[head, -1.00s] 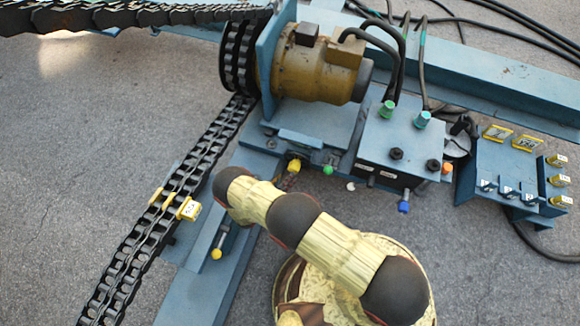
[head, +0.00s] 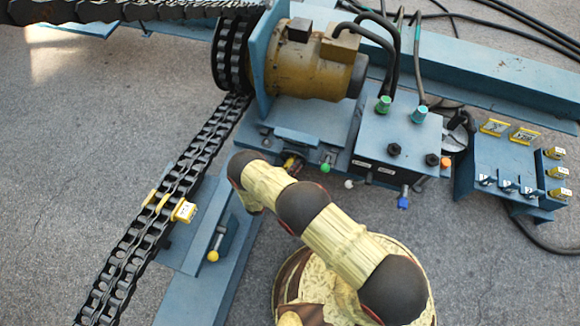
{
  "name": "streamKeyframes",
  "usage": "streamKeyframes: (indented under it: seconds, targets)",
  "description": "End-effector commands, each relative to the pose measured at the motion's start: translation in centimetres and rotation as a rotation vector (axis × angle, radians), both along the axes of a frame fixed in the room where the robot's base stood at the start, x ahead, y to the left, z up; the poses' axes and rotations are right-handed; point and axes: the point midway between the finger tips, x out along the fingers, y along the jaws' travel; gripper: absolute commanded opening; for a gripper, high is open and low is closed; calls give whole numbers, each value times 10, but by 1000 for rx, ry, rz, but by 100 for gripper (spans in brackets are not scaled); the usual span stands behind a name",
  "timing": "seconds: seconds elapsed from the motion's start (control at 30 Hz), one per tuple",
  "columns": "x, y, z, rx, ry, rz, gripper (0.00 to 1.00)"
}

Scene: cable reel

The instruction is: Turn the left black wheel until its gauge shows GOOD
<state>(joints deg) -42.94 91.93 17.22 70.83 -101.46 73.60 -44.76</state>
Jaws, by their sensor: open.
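I cannot tell which gauge belongs to the left wheel. Yellow-framed plates (head: 495,127) on the blue panel at the right are too small to read. My cream and black arm (head: 340,240) reaches up and left from the lower middle, ending left of the box. My gripper does not show; the arm's end link hides that area.
A black chain (head: 150,228) runs down the left side to the floor. A yellow-brown motor (head: 315,65) stands behind the box, with black cables (head: 392,50) beside it. A yellow-tipped lever (head: 213,256) and a blue-tipped lever (head: 403,202) stick out. Grey floor lies open at lower right.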

Motion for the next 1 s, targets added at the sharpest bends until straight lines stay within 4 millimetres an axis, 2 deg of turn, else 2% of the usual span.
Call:
streamKeyframes:
  seconds: [0.1,0.17,1.0]
  targets:
    - [0,0,0,0,0,0,59]
    - [0,0,0,0,0,0,56]
    - [0,1,0,1,0,1,8]
